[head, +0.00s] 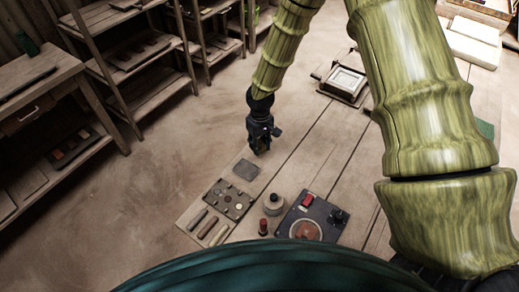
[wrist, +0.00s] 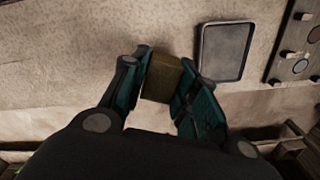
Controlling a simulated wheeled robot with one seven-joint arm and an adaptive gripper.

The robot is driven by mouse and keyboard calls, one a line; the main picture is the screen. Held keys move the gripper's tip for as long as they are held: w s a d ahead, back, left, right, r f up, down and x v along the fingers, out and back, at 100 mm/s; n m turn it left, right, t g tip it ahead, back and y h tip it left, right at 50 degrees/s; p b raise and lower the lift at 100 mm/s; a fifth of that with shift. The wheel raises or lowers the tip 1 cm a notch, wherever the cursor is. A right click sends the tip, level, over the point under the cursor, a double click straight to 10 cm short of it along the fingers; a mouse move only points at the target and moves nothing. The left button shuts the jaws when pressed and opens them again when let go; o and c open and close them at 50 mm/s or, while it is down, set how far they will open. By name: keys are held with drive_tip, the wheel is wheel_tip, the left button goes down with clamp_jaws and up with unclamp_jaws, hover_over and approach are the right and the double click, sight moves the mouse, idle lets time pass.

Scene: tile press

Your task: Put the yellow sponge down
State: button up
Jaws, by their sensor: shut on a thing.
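The yellow sponge (wrist: 161,82) is a dull yellow-brown block between the two fingers of my gripper (wrist: 166,76) in the wrist view. The fingers press on it from both sides. In the head view my gripper (head: 260,143) points down near the left edge of the wooden table (head: 310,155), beyond a dark grey square pad (head: 246,170). The pad also shows right of the sponge in the wrist view (wrist: 222,52), apart from it. The sponge cannot be made out in the head view. Whether it touches the tabletop cannot be told.
A board with round pieces (head: 229,198), a round pot (head: 273,204) and a dark panel with a red block (head: 312,220) stand nearer. A framed press-like box (head: 345,84) is farther right. The middle tabletop is clear. Shelves (head: 130,60) stand left across the floor.

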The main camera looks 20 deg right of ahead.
sight(260, 143)
drive_tip(key=shift+f+p, duration=0.4)
drive_tip(key=shift+f, duration=1.4)
drive_tip(key=shift+f, duration=0.2)
drive_tip(key=o, duration=1.1)
drive_tip(key=shift+r, duration=0.3)
drive_tip(key=shift+r+b, duration=1.45)
drive_tip(key=shift+r, duration=4.45)
drive_tip(key=shift+r, duration=0.15)
